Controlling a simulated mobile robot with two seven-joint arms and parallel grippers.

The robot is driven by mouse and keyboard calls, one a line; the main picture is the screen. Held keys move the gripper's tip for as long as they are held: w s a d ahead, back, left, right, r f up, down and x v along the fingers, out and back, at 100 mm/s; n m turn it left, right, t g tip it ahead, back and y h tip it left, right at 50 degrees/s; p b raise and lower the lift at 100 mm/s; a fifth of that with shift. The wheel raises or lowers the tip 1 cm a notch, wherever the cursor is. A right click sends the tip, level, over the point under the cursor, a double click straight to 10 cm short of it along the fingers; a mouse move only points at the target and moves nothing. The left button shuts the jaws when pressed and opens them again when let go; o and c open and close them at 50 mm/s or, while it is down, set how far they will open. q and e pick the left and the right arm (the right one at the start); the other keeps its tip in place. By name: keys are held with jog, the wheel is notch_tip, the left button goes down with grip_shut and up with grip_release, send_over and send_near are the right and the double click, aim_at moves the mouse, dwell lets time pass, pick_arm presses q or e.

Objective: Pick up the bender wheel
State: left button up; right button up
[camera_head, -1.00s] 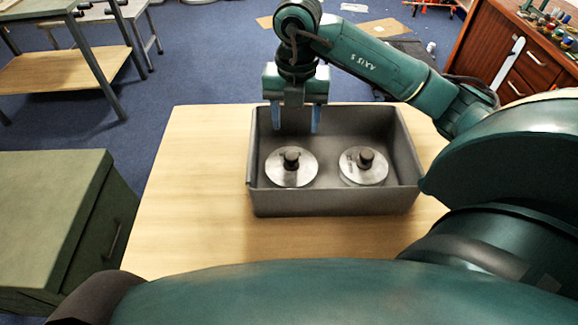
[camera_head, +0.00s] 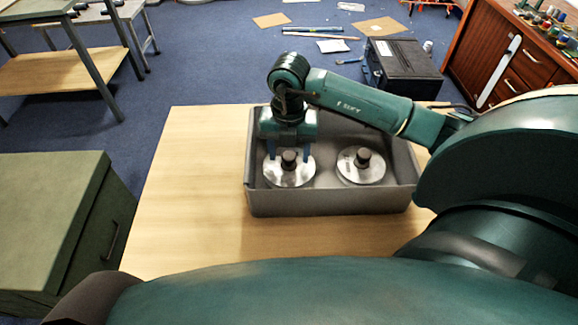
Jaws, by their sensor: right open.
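Two round silver wheels with dark knobs lie in a grey bin on the wooden table. The left wheel (camera_head: 289,178) is below my right gripper, and the right wheel (camera_head: 361,172) lies beside it, apart from it. My right gripper (camera_head: 288,156) points down inside the bin (camera_head: 330,203). Its blue fingers are open on either side of the left wheel's dark knob (camera_head: 289,158). I cannot tell whether the fingers touch the knob or the wheel. My left gripper is not in view.
The wooden table (camera_head: 190,190) is bare to the left of the bin. The bin's walls surround the wheels closely. A green cabinet (camera_head: 50,210) stands at the left. A black case (camera_head: 402,68) and loose papers lie on the floor behind.

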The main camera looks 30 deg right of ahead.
jog(key=shift+c, duration=0.6)
grip_shut()
jog(key=shift+r, duration=0.1)
